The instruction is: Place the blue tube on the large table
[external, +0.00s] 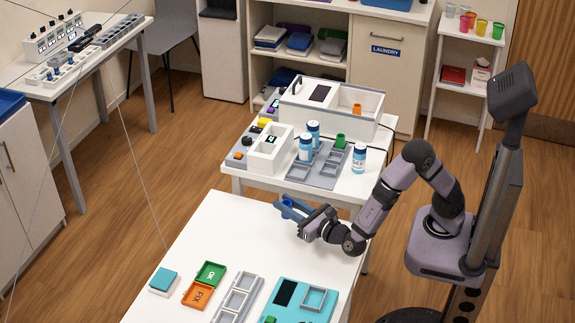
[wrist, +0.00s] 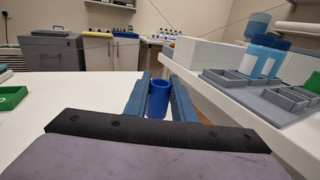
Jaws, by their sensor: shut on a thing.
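The blue tube (wrist: 158,99) is upright between the two blue fingers of my gripper (wrist: 160,82) in the wrist view, and the fingers are shut on it. In the external view my gripper (external: 290,206) is at the far right edge of the large white table (external: 215,240); the tube is hard to tell from the blue fingers there. I cannot tell how high the tube is above the table. The table top also shows at the left in the wrist view (wrist: 70,92).
On the large table are a green tray (external: 211,274), an orange tray (external: 198,294), a grey rack (external: 238,297) and a teal tray (external: 300,301). Behind, a second table holds blue-and-white bottles (external: 306,148) and a white box (external: 330,105).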

